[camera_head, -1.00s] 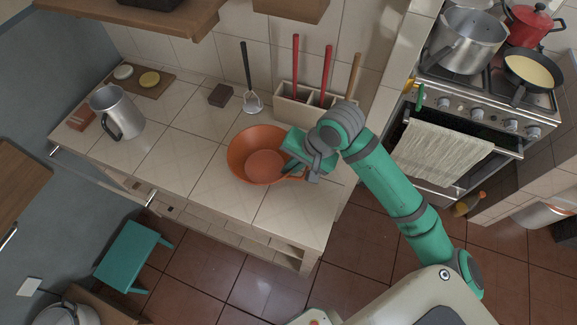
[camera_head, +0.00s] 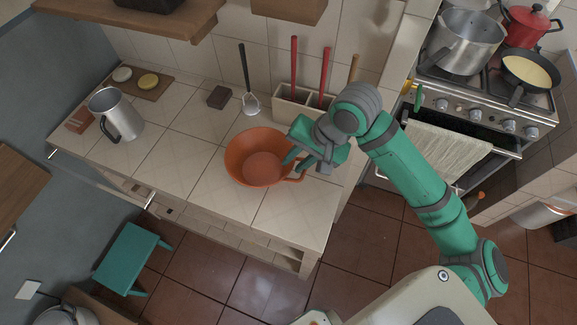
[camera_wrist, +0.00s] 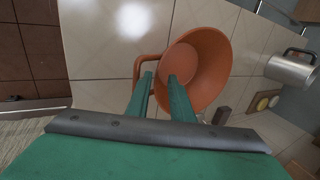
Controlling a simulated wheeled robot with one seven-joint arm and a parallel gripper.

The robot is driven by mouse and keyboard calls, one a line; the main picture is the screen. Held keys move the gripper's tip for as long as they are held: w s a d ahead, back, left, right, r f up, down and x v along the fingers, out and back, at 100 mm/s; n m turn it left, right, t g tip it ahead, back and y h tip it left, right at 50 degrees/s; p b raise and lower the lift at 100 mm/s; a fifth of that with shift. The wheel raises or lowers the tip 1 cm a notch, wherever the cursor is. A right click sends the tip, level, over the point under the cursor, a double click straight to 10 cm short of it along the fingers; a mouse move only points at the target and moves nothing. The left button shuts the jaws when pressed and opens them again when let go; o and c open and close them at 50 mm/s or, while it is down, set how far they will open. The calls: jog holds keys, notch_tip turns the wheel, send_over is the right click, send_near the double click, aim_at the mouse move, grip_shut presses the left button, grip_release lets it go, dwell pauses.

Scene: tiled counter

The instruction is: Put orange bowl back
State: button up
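The orange bowl (camera_head: 250,146) stands upright on the tiled counter, near the front edge and right of the counter's middle. Its loop handle is on the right side, partly hidden by my gripper. My gripper (camera_head: 294,165) is over the bowl's right rim and handle. In the wrist view the two fingers of my gripper (camera_wrist: 161,79) are apart. One overlaps the handle and the other overlaps the wall of the orange bowl (camera_wrist: 209,65). Nothing shows clamped between them. I cannot tell whether a finger touches the bowl.
A metal jug (camera_head: 118,115) and a wooden board (camera_head: 143,82) stand at the counter's left. A utensil holder (camera_head: 290,105) is behind my gripper. A wooden shelf (camera_head: 170,22) hangs above the back left. The stove (camera_head: 480,105) is at the right.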

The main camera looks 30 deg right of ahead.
jog(key=v, duration=0.5)
jog(key=shift+s+r, duration=0.1)
jog(key=shift+r, duration=0.2)
